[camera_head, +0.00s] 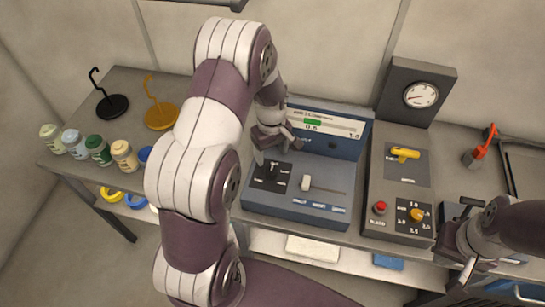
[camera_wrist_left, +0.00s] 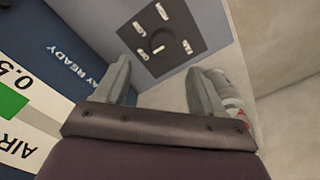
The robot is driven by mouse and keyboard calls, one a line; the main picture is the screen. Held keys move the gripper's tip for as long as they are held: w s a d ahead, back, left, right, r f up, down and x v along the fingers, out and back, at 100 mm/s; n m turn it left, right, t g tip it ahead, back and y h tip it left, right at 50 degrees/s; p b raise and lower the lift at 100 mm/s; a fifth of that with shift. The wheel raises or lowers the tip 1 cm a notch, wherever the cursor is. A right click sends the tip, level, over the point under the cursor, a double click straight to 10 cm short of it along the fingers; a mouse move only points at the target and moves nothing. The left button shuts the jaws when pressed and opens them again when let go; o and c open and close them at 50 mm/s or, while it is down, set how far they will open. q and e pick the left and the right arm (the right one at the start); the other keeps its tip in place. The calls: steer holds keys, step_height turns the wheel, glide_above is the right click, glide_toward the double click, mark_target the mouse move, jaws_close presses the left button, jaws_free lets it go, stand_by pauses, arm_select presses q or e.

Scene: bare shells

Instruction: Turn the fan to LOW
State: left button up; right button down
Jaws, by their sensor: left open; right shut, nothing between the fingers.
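The blue console (camera_head: 352,140) stands on the bench in the middle of the head view. On its deck is a black square plate (camera_head: 260,184) with a dark knob and small pale labels, too small to read. The plate (camera_wrist_left: 137,22) also shows in the left wrist view, with a round dark knob (camera_wrist_left: 158,41) ringed by labels. My left gripper (camera_head: 279,150) is open and empty above and behind the plate; its fingertips (camera_wrist_left: 158,68) appear short of the knob in the left wrist view. My right gripper (camera_head: 467,268) is shut and empty at the lower right, partly hidden.
Right of the plate is a white slider (camera_head: 307,182). A grey panel with a yellow handle (camera_head: 404,153), red button (camera_head: 380,208) and orange knob (camera_head: 417,214) adjoins the console. Jars (camera_head: 98,150) and hook stands (camera_head: 160,117) stand left. My left arm hides part of the bench.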

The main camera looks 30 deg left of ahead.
mark_target(271, 170)
arm_select(q)
steer(key=f, duration=0.1)
steer(key=s+f+p, duration=0.1)
steer(key=f, duration=0.3)
steer(key=shift+s+d+f+p, duration=0.1)
steer(key=shift+s+d+p, duration=0.05)
steer(key=shift+d+p, duration=0.15)
steer(key=shift+w+a+f, duration=0.1)
steer(key=shift+w+f, duration=0.05)
steer(key=shift+f, duration=0.35)
steer(key=shift+w+a+f, duration=0.1)
steer(key=shift+f, duration=0.35)
steer(key=shift+w+f, duration=0.1)
steer(key=shift+f, duration=0.15)
steer(key=shift+r, duration=0.1)
steer(key=shift+d, duration=0.1)
steer(key=c, duration=1.1)
arm_select(e)
steer(key=shift+s+d+r, duration=0.15)
steer(key=shift+s+r, duration=0.1)
steer(key=shift+r, duration=0.4)
steer(key=shift+s+d+r, duration=0.15)
steer(key=shift+s+r, duration=0.1)
steer(key=shift+r, duration=0.35)
